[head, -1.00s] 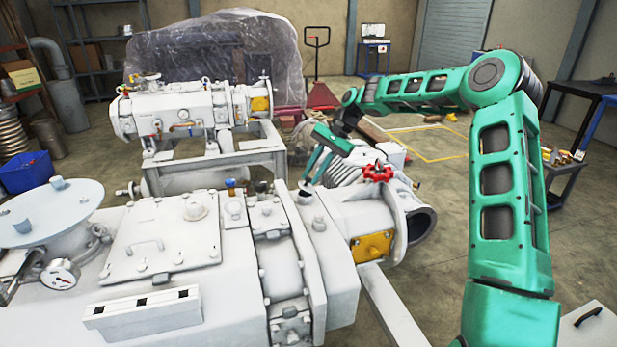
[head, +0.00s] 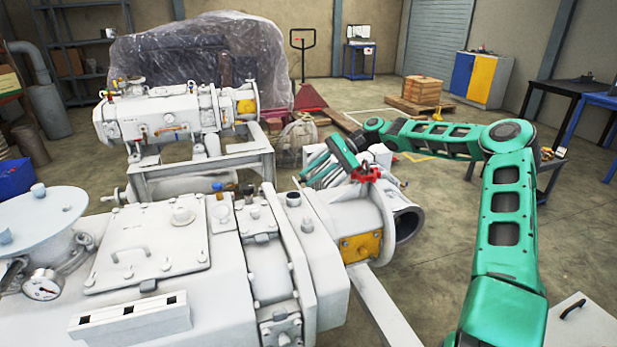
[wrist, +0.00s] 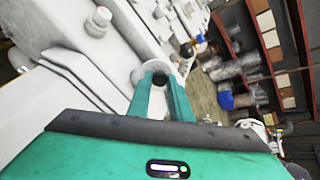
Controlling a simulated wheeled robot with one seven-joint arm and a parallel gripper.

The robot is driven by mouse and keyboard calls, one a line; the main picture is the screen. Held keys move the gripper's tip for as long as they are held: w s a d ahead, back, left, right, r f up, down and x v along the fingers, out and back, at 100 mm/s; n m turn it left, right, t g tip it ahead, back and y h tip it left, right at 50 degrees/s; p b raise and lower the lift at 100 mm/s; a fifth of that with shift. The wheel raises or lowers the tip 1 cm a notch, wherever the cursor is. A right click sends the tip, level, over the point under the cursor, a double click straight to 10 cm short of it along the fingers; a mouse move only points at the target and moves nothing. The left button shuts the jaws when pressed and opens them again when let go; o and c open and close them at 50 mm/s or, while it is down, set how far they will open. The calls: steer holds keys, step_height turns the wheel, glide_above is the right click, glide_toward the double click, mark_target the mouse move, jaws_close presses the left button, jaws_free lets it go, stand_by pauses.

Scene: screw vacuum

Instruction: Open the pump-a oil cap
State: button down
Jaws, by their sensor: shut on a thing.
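A pale round collar (wrist: 153,67) surrounds or sits just behind the cap. I cannot tell whether the cap is seated or lifted. The fingertips and the held cap are too small to make out in the head view.
A blue cap (head: 217,187) and a dark brass-based cap (head: 248,190) stand on top of the pump. A dial gauge (head: 43,285) is at its left. A second grey pump (head: 160,115) stands behind on a frame.

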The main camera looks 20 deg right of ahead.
steer(key=shift+w, duration=0.15)
steer(key=c, duration=1.6)
jaws_free()
steer(key=s+a+r, duration=0.1)
steer(key=a+r, duration=0.2)
steer(key=s+a+r, duration=0.2)
steer(key=a+r, duration=0.2)
steer(key=s+a+r, duration=0.2)
steer(key=a+r, duration=0.1)
steer(key=r, duration=0.1)
steer(key=shift+s+a, duration=0.1)
steer(key=shift+a, duration=0.05)
steer(key=shift+f, duration=0.1)
